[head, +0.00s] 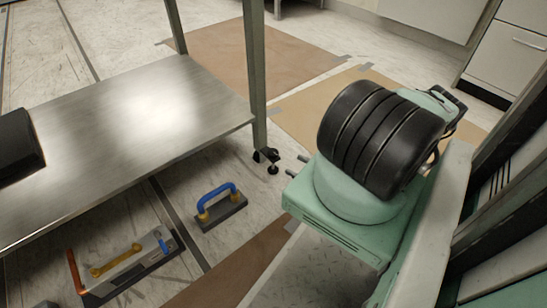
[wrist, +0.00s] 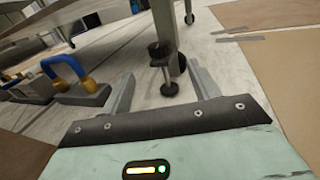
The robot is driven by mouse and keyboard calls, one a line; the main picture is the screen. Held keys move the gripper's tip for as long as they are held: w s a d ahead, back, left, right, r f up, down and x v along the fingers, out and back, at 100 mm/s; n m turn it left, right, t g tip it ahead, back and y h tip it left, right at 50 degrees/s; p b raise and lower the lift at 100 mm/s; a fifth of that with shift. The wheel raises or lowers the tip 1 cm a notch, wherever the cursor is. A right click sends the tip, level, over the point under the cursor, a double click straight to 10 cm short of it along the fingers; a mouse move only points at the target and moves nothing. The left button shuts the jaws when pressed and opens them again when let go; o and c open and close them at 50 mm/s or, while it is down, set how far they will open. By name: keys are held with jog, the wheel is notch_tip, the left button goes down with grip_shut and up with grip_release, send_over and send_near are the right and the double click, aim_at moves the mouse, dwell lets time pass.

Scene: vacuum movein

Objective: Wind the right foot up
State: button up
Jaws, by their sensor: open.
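The right foot (head: 271,163) is a dark screw foot with a round pad, beside the bottom of the steel bench's near right leg (head: 255,75). In the wrist view the foot (wrist: 165,72) stands upright, with a dark block on top, a thin stem and a pad near the floor. My gripper (head: 294,165) is open and low, just right of the foot in the head view. In the wrist view my gripper (wrist: 160,70) has its two grey fingers spread, with the foot lined up between them. The fingertips look a little short of it, and nothing is held.
The bench's steel lower shelf (head: 130,120) lies left of the leg. Brown sheets (head: 255,58) are taped down behind.

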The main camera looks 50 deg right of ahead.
aim_at(278, 157)
jog(key=w+b, duration=0.2)
jog(key=w, duration=0.2)
jog(key=w+b, duration=0.2)
jog(key=w, duration=0.3)
jog(key=shift+w+a+f, duration=0.15)
jog(key=shift+w+a, duration=0.05)
jog(key=shift+w, duration=0.1)
jog(key=shift+w+r, duration=0.2)
jog(key=shift+w, duration=0.4)
jog(key=c, duration=1)
